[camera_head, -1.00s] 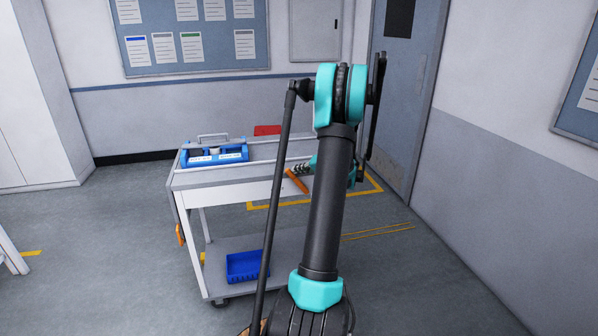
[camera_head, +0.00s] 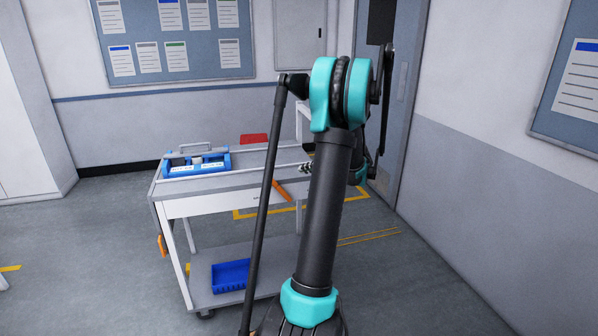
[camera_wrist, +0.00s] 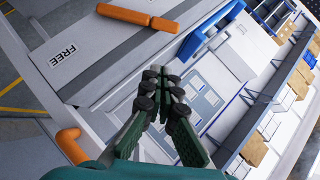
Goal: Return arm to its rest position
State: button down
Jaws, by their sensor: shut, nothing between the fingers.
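My arm stands upright in the middle of the head view, its teal elbow high and its dark link in front of the cart. My gripper (camera_head: 306,168) shows partly behind that link, over the cart's right side. In the wrist view my gripper (camera_wrist: 165,82) has its dark green fingers together, with nothing between them. The grey cart (camera_head: 215,208) is beyond my arm. The wrist view shows an orange bar (camera_wrist: 135,17) too, near a "FREE" label (camera_wrist: 62,55).
A blue caddy (camera_head: 222,160) stands on the cart's top and a blue bin (camera_head: 231,275) on its lower shelf. A red object (camera_head: 254,139) is behind. A door and wall are at right. Open floor lies left of the cart. The wrist view shows racks with boxes (camera_wrist: 254,150).

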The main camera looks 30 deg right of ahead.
jog(key=shift+s, duration=0.1)
dwell(0.5)
jog(key=s+a+f+n+g, duration=0.1)
jog(key=s+a+g, duration=0.15)
jog(key=a, duration=0.55)
jog(key=s+a+f+n+g+h, duration=0.1)
jog(key=s+a, duration=0.3)
jog(key=a, duration=0.5)
jog(key=s+a+f+n+g, duration=0.1)
jog(key=s+a+f+g, duration=0.15)
jog(key=a, duration=0.55)
jog(key=s+a+f+n+h, duration=0.2)
jog(key=s+a+f, duration=0.1)
jog(key=s, duration=0.7)
jog(key=s+a+f+n+g+h, duration=0.1)
jog(key=s+a+f+n+h, duration=0.1)
jog(key=s+a, duration=0.4)
jog(key=s+f, duration=0.1)
jog(key=s, duration=0.4)
jog(key=shift+f, duration=0.35)
jog(key=c, duration=2.2)
grip_release()
jog(key=shift+a, duration=0.1)
